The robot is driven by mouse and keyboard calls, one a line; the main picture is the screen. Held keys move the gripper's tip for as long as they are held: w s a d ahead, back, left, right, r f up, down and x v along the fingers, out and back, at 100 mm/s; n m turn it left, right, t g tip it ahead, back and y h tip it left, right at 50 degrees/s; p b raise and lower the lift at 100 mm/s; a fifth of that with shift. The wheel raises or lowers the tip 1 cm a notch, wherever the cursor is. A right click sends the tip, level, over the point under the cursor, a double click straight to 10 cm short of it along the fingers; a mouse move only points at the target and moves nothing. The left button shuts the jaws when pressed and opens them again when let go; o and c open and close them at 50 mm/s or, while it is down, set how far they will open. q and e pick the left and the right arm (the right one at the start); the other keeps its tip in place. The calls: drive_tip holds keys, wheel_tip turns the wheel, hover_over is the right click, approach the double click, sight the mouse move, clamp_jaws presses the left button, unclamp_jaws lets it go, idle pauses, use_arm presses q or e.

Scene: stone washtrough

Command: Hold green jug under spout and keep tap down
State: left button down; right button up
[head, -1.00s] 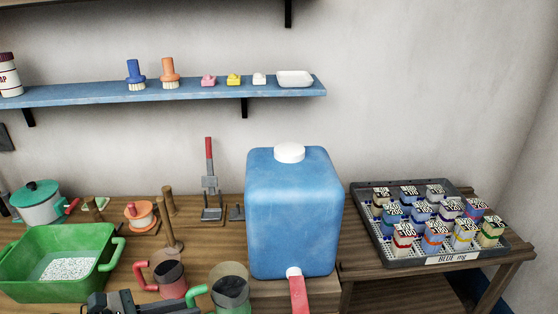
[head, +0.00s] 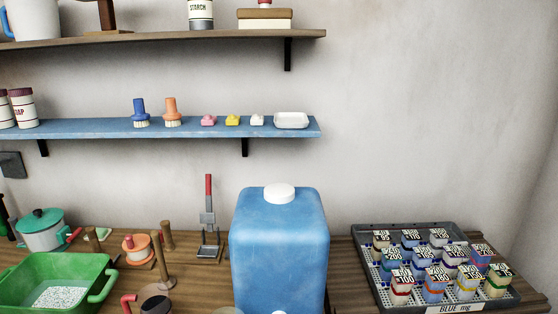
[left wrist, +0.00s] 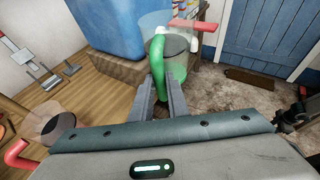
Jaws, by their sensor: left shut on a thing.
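The blue tank (head: 279,250) with a white cap stands on the bench in the head view; its tap is almost wholly cut off by the bottom edge. My right gripper is in neither view.
A red-handled jug (left wrist: 57,126) stands on the bench to the left. A green basin (head: 98,282), wooden posts (head: 158,262) and a grey stand with a red-topped lever (head: 208,220) are left of the tank. A tray of labelled boxes (head: 375,287) lies right.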

use_arm(q)
drive_tip(key=shift+r, duration=0.1)
wheel_tip(320, 180, up, 7)
drive_tip(key=w+p, duration=0.1)
drive_tip(key=shift+w+r+p, duration=0.2)
drive_tip(key=shift+w+p, duration=0.05)
drive_tip(key=shift+p, duration=0.15)
